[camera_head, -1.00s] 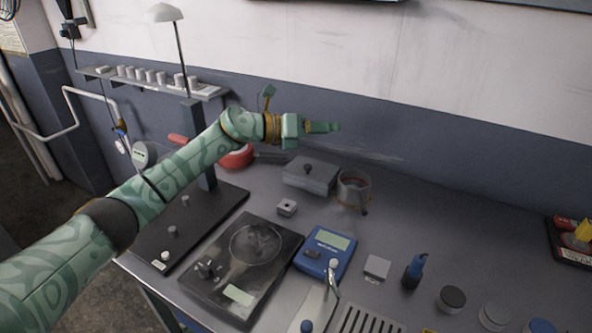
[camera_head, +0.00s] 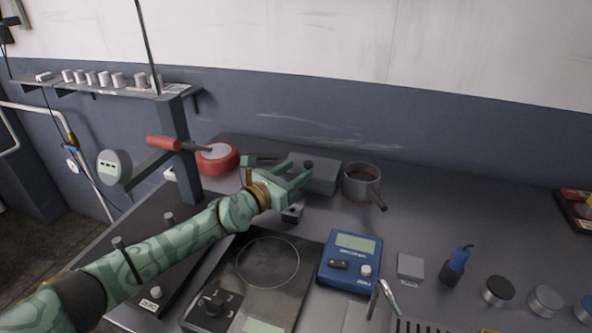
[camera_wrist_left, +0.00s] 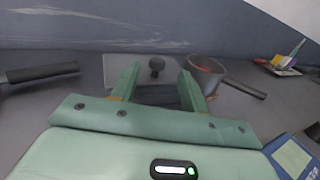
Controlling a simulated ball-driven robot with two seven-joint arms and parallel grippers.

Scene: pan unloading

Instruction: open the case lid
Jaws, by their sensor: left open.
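The case is a grey box (camera_head: 322,179) with a flat lid and a dark round knob (camera_head: 308,164). It stands at the back of the bench, and its lid looks shut. My left gripper (camera_head: 298,173) is at the near left side of the case and partly covers it. In the left wrist view the gripper (camera_wrist_left: 159,82) is open, with nothing between its fingers. The knob (camera_wrist_left: 156,64) shows beyond and between the two fingertips, above the grey lid (camera_wrist_left: 115,64). I cannot tell whether the fingers touch the case. My right gripper is not in view.
A metal pot (camera_head: 361,183) with a handle stands close to the right of the case. A red round object (camera_head: 217,156) lies to the left. A hot plate (camera_head: 262,275), a blue device (camera_head: 350,262) and a stand column (camera_head: 178,140) stand nearer.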

